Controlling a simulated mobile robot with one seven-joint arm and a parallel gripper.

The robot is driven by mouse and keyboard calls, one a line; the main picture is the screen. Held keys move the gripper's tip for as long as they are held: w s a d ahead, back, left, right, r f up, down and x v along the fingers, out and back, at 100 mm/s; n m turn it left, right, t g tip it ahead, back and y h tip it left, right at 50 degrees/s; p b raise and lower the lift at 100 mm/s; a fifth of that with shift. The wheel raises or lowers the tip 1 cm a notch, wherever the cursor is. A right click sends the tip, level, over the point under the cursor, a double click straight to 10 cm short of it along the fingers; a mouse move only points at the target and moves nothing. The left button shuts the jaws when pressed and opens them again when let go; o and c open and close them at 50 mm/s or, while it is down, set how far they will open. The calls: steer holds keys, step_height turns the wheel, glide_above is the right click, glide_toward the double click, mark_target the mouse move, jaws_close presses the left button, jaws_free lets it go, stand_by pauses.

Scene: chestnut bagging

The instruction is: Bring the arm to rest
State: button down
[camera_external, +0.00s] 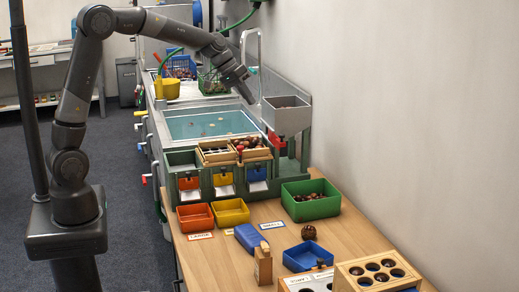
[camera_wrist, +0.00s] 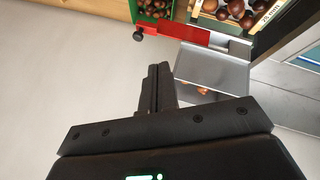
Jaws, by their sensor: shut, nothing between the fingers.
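My arm (camera_external: 75,100) rises from its base on the left, bends at the top and reaches right over the machine with the water basin. My gripper (camera_external: 251,101) is at the arm's end, in the air above the basin's right side, near the grey hopper. In the wrist view my gripper (camera_wrist: 158,70) shows its two dark fingers together, with nothing between them. A grey metal plate or box face (camera_wrist: 212,72) lies just beyond the fingers in that view; I cannot tell whether they touch it.
The grey hopper (camera_external: 286,116) stands close right of my gripper. The water basin (camera_external: 210,124) is below. A green bin of chestnuts (camera_external: 311,211), orange (camera_external: 195,224) and yellow (camera_external: 231,218) bins and a blue bin (camera_external: 307,262) stand on the wooden table (camera_external: 345,236). The wall is at right.

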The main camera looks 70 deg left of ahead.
steer(key=s+d+r+m+y, duration=0.1)
steer(key=s+d+r, duration=0.25)
steer(key=s, duration=0.45)
steer(key=s+d+r+m, duration=0.1)
steer(key=s+d+r, duration=0.1)
steer(key=s+d, duration=0.5)
steer(key=s+f+m+y, duration=0.1)
steer(key=s+f, duration=0.1)
steer(key=s, duration=0.8)
steer(key=s+d+f+m, duration=0.1)
steer(key=s+f, duration=0.1)
steer(key=s, duration=0.8)
steer(key=shift+s+f+g+y, duration=0.25)
steer(key=shift+s+g+y, duration=0.05)
steer(key=shift+s+y, duration=0.1)
steer(key=c, duration=2.2)
jaws_free()
